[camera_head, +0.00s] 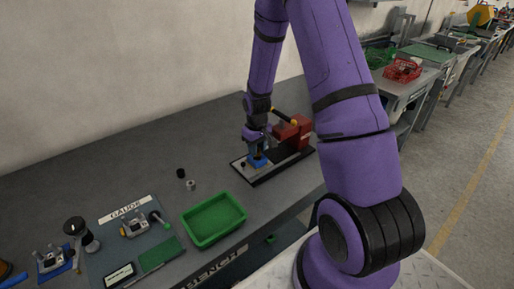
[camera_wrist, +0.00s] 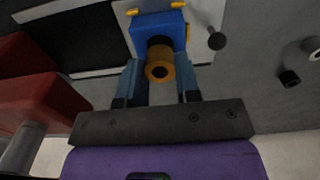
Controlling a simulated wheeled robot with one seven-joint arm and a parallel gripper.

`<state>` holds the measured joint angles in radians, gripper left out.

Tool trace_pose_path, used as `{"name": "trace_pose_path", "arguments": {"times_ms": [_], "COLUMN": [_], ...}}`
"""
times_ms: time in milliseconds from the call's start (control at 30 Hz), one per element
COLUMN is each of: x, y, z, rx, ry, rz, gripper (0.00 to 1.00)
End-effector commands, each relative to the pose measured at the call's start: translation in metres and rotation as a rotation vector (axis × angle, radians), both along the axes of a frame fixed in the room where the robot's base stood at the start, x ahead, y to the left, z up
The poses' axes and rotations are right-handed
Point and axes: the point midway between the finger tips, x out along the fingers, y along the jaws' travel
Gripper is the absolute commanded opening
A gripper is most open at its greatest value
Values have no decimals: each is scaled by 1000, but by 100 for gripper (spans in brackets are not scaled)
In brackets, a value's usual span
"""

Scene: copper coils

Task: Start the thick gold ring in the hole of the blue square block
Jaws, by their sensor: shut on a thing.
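The blue square block (camera_wrist: 158,28) stands on a light plate and also shows in the head view (camera_head: 258,161), partly under my gripper. The thick gold ring (camera_wrist: 158,72) is held between the two fingers of my gripper (camera_wrist: 159,76), which is shut on it. In the wrist view the ring lies in front of the block, with a dark round area between them, lined up roughly with the block's middle. I cannot tell whether the ring touches the block or enters its hole. In the head view my gripper (camera_head: 256,142) is right above the block and hides the ring.
A red press-like machine (camera_head: 292,132) stands close beside the block on the same black base. A green tray (camera_head: 214,238), a small black cylinder (camera_head: 181,173) and a small grey ring (camera_head: 191,185) are on the bench to the left.

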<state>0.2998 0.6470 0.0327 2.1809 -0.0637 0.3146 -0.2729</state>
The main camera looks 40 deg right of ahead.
Motion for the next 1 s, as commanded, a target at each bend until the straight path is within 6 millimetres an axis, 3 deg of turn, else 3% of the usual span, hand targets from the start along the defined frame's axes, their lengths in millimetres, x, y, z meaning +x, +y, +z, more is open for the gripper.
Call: {"name": "trace_pose_path", "arguments": {"times_ms": [1000], "x": [0], "y": [0], "z": [-11], "rx": [0], "ry": [0], "rz": [0], "gripper": [4]}}
